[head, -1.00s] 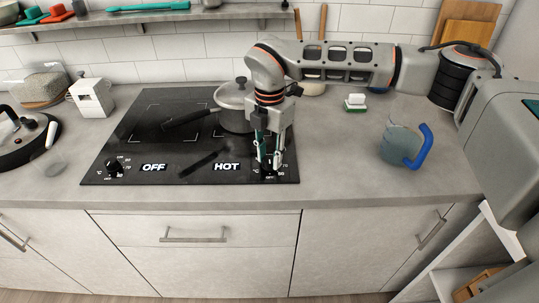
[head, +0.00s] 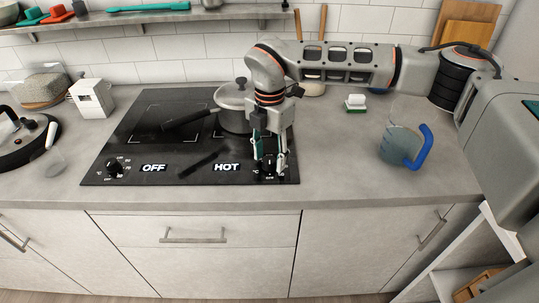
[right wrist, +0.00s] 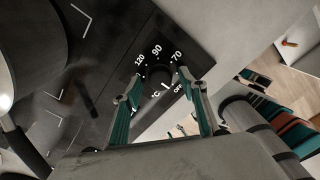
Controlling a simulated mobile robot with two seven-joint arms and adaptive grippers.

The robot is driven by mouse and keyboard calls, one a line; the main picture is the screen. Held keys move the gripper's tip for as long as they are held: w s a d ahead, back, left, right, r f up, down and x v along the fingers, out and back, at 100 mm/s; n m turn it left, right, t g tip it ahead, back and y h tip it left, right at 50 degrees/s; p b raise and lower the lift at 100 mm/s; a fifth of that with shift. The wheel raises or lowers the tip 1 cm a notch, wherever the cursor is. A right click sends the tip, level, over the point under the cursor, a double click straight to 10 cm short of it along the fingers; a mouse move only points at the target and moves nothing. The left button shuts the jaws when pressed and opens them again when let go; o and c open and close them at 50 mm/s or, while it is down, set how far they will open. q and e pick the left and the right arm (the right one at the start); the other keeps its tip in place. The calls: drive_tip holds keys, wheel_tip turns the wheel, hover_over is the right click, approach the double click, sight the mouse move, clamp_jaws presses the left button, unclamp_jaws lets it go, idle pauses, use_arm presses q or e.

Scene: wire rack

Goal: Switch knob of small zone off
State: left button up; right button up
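The black cooktop (head: 140,140) has a left knob (head: 114,168) beside an "OFF" display (head: 153,168) and a right knob (head: 269,166) beside a "HOT" display (head: 227,167). My right gripper (head: 270,165) points down over the right knob. In the right wrist view its two fingers (right wrist: 160,82) are spread on either side of that knob (right wrist: 159,75), with gaps visible. The dial around it reads 120, 90, 70 and OFF. A white mark on the knob lies near the OFF side; its exact setting is hard to tell. My left gripper is not in view.
A grey pot (head: 233,108) stands on the right zone, its handle pointing left. A measuring jug with blue handle (head: 400,146) and a small sponge (head: 356,102) stand right of the cooktop. A white block (head: 92,98) stands left. The counter front is clear.

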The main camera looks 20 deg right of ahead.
sight(270, 160)
wheel_tip(270, 160, up, 12)
idle(0.6)
drive_tip(key=shift+s, duration=0.1)
